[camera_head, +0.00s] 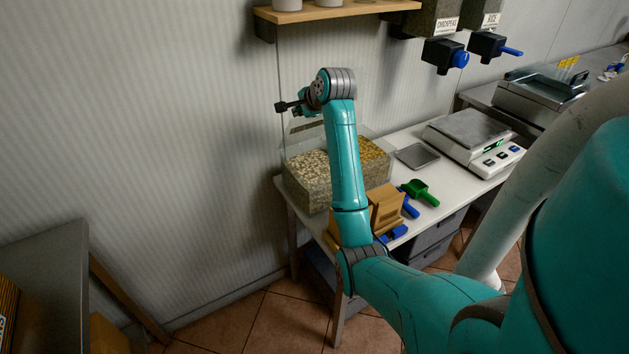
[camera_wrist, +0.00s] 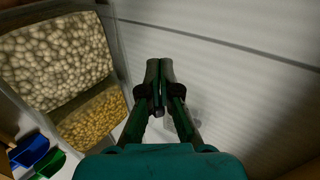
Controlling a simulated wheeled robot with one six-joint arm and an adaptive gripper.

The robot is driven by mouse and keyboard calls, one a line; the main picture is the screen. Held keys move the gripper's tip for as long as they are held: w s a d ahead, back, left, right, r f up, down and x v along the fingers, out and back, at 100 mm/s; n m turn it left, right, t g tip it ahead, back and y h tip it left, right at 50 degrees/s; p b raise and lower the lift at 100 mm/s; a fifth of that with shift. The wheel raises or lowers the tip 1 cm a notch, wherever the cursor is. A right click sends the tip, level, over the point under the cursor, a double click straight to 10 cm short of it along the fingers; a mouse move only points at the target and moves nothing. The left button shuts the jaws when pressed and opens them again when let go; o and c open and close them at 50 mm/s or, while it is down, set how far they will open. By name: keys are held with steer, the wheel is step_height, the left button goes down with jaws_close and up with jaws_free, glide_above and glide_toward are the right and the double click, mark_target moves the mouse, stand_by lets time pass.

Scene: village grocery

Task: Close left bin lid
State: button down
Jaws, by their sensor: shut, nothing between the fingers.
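The left bin (camera_head: 306,184) is full of pale, chickpea-like pieces and stands at the left end of the white counter. A faint clear panel with a grey strip (camera_head: 304,126), which looks like its lid, stands raised at the back near the wall. My gripper (camera_head: 281,107) is above and behind the bin, close to the wall. In the wrist view my gripper (camera_wrist: 159,68) is shut and empty, with the left bin's contents (camera_wrist: 55,60) to its left. I cannot tell whether it touches the lid. My arm hides part of the bins.
The right bin (camera_wrist: 92,118) holds yellow pieces. A wooden box (camera_head: 385,208), blue scoops (camera_head: 409,204) and a green scoop (camera_head: 421,192) lie in front. A scale (camera_head: 470,138) stands to the right. A shelf (camera_head: 330,12) hangs above my gripper.

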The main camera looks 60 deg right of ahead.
steer(key=shift+s+a+f, duration=0.1)
steer(key=shift+s+f, duration=0.05)
steer(key=shift+f, duration=0.15)
stand_by(0.4)
step_height(320, 180, up, 8)
steer(key=s+a, duration=0.1)
steer(key=s, duration=0.1)
steer(key=shift+s+a, duration=0.3)
stand_by(0.3)
stand_by(0.5)
